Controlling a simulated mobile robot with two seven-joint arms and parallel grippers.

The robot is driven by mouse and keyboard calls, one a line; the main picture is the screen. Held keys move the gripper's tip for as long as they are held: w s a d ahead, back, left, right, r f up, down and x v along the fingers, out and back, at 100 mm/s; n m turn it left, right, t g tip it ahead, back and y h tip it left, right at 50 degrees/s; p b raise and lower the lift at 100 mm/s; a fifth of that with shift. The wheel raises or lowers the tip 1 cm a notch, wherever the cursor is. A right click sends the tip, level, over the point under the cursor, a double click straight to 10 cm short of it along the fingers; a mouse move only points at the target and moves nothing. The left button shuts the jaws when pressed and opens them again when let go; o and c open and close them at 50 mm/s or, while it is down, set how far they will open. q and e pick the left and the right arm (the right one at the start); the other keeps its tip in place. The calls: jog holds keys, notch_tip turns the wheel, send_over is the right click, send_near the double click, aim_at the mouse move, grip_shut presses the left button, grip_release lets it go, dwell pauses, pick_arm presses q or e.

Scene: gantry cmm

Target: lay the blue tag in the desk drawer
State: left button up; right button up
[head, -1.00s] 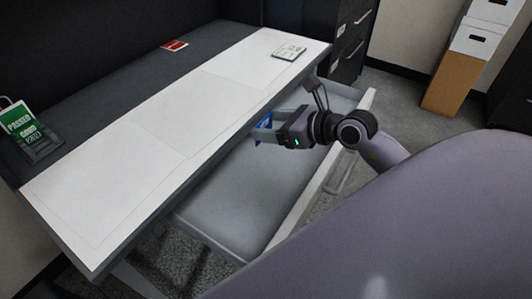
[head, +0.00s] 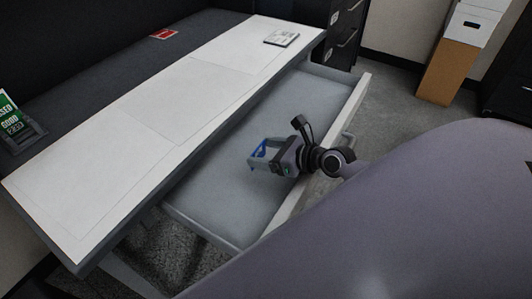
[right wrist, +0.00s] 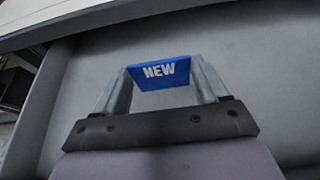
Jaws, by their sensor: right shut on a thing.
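The blue tag (right wrist: 160,73), lettered NEW, is held between the two fingers of my right gripper (right wrist: 160,85) in the right wrist view. In the head view the tag (head: 259,151) shows small and blue at the fingertips. My right gripper (head: 255,157) is shut on it, over the open desk drawer (head: 215,200). The drawer's grey floor is bare around the gripper. I cannot tell how high the tag is above the floor. My left gripper is not in view.
The desk's white top (head: 130,140) overhangs the drawer's back side. A red tag (head: 164,34), a white card (head: 281,39) and a green tag (head: 10,115) in a stand lie on or stand on the desk. A black cabinet (head: 345,35) stands behind the drawer's far end.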

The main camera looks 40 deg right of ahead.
jog(key=shift+f+b, duration=0.4)
jog(key=shift+f, duration=0.15)
jog(key=o, duration=1)
jog(key=shift+s+f, duration=0.1)
jog(key=shift+r+p, duration=0.45)
jog(key=shift+r, duration=0.15)
jog(key=v, duration=1.1)
jog(key=shift+s+d+r, duration=0.15)
jog(key=shift+s+r, duration=0.05)
jog(key=shift+s, duration=0.05)
jog(key=shift+s+r, duration=0.1)
